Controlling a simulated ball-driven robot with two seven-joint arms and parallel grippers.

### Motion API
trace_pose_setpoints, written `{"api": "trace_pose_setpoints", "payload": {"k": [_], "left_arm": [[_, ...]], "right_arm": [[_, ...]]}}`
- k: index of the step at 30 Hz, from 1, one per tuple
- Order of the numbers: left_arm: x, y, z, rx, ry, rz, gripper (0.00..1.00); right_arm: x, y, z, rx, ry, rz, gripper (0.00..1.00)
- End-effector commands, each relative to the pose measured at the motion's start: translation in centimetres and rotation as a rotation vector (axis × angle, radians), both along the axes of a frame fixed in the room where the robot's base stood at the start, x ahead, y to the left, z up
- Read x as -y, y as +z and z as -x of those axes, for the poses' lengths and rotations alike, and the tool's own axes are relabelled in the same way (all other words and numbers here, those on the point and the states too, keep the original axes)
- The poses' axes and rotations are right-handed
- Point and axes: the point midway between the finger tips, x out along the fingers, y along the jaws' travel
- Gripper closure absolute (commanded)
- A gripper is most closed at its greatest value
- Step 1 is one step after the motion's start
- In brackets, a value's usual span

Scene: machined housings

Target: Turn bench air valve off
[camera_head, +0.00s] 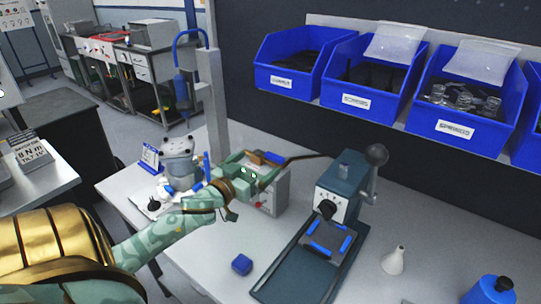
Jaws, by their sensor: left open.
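A small brass-coloured fitting with a blue lever (274,158), which looks like the bench air valve, sits at the back of the bench beside a dark hose. My left gripper (257,173) is open and reaches in from the left, just in front of the blue lever. It partly hides the fitting, and I cannot tell whether it touches the lever. My right gripper is not in view.
A grey box with a red button (268,198) stands just under my left gripper. A machined housing (181,165) stands left of it. A dark press fixture (341,190) stands to the right. Blue bins (455,128) hang above.

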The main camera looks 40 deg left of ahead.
Motion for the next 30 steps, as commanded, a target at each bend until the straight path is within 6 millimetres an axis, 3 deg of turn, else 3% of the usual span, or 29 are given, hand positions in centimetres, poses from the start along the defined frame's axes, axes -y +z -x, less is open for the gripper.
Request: {"api": "trace_pose_setpoints", "payload": {"k": [3,9,21,22,27,30], "left_arm": [[-0.4,-0.1,-2.9,0.002,0.000,-0.004,0.00],[-0.7,-0.1,-6.0,0.000,0.000,-0.001,0.00],[-0.8,-0.1,-7.1,-0.002,0.001,0.000,0.00],[-0.8,-0.1,-7.1,-0.002,0.001,0.000,0.03],[-0.7,-0.1,-7.1,-0.002,0.000,0.000,0.50],[-0.7,-0.1,-7.0,-0.002,-0.002,0.000,0.50]], "right_arm": [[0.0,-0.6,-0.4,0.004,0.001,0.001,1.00],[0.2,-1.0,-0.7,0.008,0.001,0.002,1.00],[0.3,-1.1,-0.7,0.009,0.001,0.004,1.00],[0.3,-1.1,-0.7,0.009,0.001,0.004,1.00],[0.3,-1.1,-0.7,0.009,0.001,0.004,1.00],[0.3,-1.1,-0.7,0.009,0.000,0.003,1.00]]}}
